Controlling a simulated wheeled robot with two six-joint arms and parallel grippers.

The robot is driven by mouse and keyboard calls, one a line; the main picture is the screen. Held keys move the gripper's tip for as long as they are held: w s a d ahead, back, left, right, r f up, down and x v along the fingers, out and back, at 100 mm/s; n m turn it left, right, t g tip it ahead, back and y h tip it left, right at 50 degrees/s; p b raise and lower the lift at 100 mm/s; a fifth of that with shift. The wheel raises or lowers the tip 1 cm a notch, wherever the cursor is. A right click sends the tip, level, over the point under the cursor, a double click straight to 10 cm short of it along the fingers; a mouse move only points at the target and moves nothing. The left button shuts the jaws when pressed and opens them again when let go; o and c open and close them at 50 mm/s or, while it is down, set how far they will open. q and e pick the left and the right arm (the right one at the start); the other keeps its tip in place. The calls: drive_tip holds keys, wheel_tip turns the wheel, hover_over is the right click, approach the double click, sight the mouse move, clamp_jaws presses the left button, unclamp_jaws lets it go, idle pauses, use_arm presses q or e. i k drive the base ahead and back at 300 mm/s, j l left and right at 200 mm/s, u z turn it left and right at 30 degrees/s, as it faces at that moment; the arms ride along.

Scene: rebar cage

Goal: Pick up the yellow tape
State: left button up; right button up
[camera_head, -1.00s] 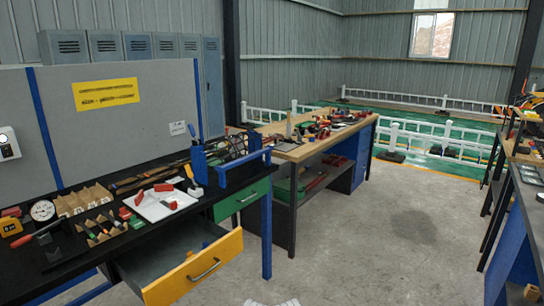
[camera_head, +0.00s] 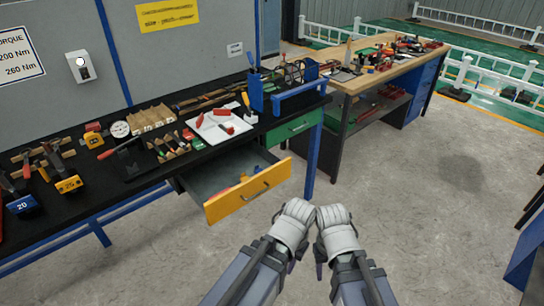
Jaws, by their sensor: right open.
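A yellow tape measure (camera_head: 94,139) sits on the black workbench (camera_head: 105,199), left of the round white dial. A second yellow block-like item (camera_head: 68,184), which may also be a tape measure, lies nearer the bench's left end. My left gripper (camera_head: 296,213) and my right gripper (camera_head: 335,215) are side by side at the lower middle, in front of the bench and well right of both yellow items. The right gripper is open, and nothing shows in it. The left gripper's jaws cannot be made out.
A yellow-fronted drawer (camera_head: 248,189) stands pulled out from the bench, with small items inside. A white tray (camera_head: 222,127), wooden holder (camera_head: 151,118) and blue vise-like frame (camera_head: 290,92) crowd the benchtop. A wooden-topped table (camera_head: 365,82) stands behind.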

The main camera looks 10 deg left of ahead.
sight(93, 138)
drive_tip(key=u, duration=1.7)
drive_tip(key=i+j, duration=0.7)
drive_tip(key=i+j+z, duration=0.25)
drive_tip(key=i+j, duration=0.2)
drive_tip(key=j+z, duration=0.1)
drive_tip(key=z, duration=1.25)
